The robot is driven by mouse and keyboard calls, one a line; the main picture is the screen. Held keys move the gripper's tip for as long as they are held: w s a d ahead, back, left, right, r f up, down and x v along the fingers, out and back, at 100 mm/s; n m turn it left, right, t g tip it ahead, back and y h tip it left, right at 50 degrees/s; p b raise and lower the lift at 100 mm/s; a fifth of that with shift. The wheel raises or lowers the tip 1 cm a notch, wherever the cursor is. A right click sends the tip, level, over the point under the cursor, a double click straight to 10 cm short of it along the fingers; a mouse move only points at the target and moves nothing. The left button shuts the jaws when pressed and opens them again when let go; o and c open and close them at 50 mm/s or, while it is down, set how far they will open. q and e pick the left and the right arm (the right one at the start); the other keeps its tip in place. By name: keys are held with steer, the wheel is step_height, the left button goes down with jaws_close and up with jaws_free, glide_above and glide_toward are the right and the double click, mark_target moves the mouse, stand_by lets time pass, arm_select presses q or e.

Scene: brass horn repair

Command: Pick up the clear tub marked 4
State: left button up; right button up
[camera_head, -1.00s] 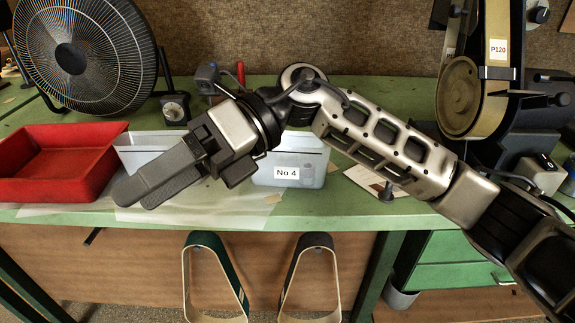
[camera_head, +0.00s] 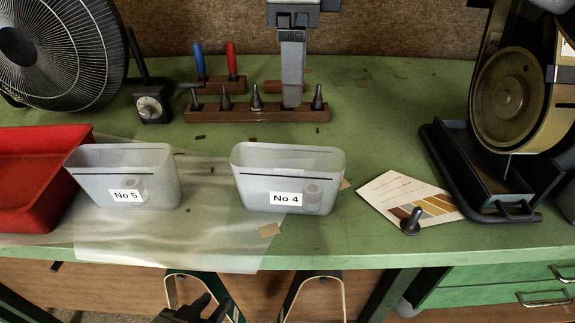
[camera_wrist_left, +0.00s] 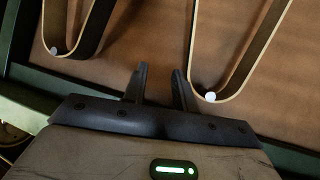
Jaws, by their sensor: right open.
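The clear tub marked No 4 (camera_head: 256,192) stands upright on the green bench, mid-picture in the head view. A small grey shape shows through its front wall. My right gripper (camera_head: 292,104) points down beyond the tub, in front of the tool rack, apart from the tub. It is seen edge-on and is open, with nothing visible in it. My left gripper (camera_head: 203,301) is low at the bottom edge, in front of the bench. In the left wrist view its fingers (camera_wrist_left: 160,84) are apart and empty.
A similar tub marked No 5 (camera_head: 165,178) stands left of it, beside a red tray (camera_head: 30,190). A wooden tool rack (camera_head: 215,113) and fan (camera_head: 70,50) stand behind. A card (camera_head: 385,192) and belt sander (camera_head: 505,95) are right.

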glide_above(288, 159)
steer(key=s, duration=0.3)
step_height(288, 159, down, 10)
steer(key=shift+w+f+p, duration=0.15)
steer(key=shift+f+p, duration=0.2)
steer(key=shift+f, duration=0.85)
steer(key=shift+w+f+p, duration=0.15)
steer(key=shift+f+p, duration=0.15)
steer(key=shift+f, duration=0.9)
steer(key=c, duration=1.3)
